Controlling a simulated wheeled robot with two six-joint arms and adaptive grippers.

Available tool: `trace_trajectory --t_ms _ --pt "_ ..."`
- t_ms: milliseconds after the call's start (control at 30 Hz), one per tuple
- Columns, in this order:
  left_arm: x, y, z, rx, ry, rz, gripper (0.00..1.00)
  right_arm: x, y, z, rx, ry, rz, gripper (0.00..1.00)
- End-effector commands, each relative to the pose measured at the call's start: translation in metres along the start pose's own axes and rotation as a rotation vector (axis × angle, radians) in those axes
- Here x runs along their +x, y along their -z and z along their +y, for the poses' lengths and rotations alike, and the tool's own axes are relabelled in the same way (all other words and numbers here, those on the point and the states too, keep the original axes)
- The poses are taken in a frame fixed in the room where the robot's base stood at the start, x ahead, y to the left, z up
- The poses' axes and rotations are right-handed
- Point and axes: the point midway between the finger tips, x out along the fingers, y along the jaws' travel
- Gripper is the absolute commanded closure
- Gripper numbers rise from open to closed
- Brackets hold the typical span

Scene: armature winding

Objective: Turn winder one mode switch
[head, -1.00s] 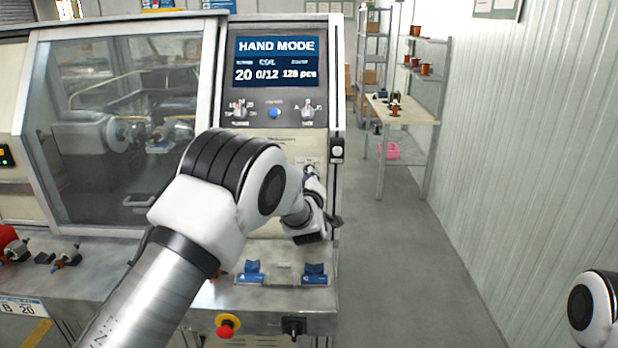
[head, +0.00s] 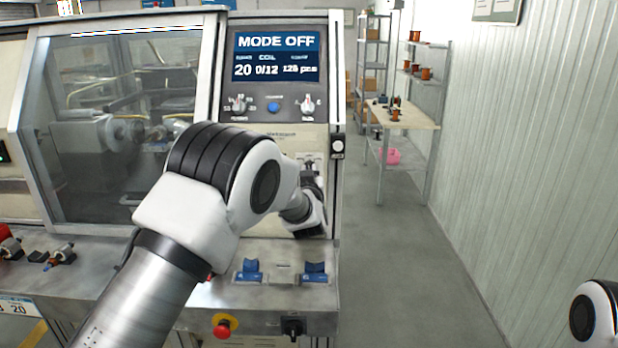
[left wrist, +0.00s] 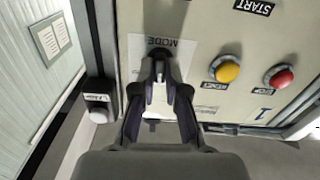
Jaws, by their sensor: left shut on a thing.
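The winder's screen (head: 276,55) reads MODE OFF in the head view. The MODE label (left wrist: 160,41) shows upside down on the winder's cream panel (left wrist: 210,45) in the left wrist view. My left gripper (left wrist: 160,72) is at the panel just by this label, with its fingertips shut on the mode switch. The switch is mostly hidden between the fingers, so its exact angle is hard to tell. In the head view my left arm covers part of the lower panel. My right gripper is out of view; only a piece of my right arm shows at the lower right.
A yellow button (left wrist: 228,70) and a red button (left wrist: 280,77) sit beside the gripper. Knobs flank a blue button (head: 273,106) under the screen. Blue cradles (head: 314,271) and a red emergency stop (head: 223,327) are lower down. The aisle floor (head: 400,270) is clear.

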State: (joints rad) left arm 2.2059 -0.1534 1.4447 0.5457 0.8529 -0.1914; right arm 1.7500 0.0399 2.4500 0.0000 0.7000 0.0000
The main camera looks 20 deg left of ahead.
Motion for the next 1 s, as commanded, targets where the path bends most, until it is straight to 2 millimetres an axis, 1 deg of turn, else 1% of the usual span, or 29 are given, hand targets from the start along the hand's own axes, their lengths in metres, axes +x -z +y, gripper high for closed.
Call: trace_trajectory --t_ms 33,600,800,1000 --pt "0.0010 0.0043 0.0001 0.038 0.000 0.010 1.00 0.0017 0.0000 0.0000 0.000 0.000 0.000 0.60" --pt "0.0012 0.0065 -0.0006 0.572 0.003 0.011 1.00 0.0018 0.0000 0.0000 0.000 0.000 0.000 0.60" --pt "0.0012 0.0070 -0.0008 0.724 0.004 0.011 1.00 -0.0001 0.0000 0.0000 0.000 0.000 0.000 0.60" --pt "0.0013 0.0073 -0.0010 0.826 0.006 0.011 1.00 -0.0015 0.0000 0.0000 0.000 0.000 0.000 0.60"
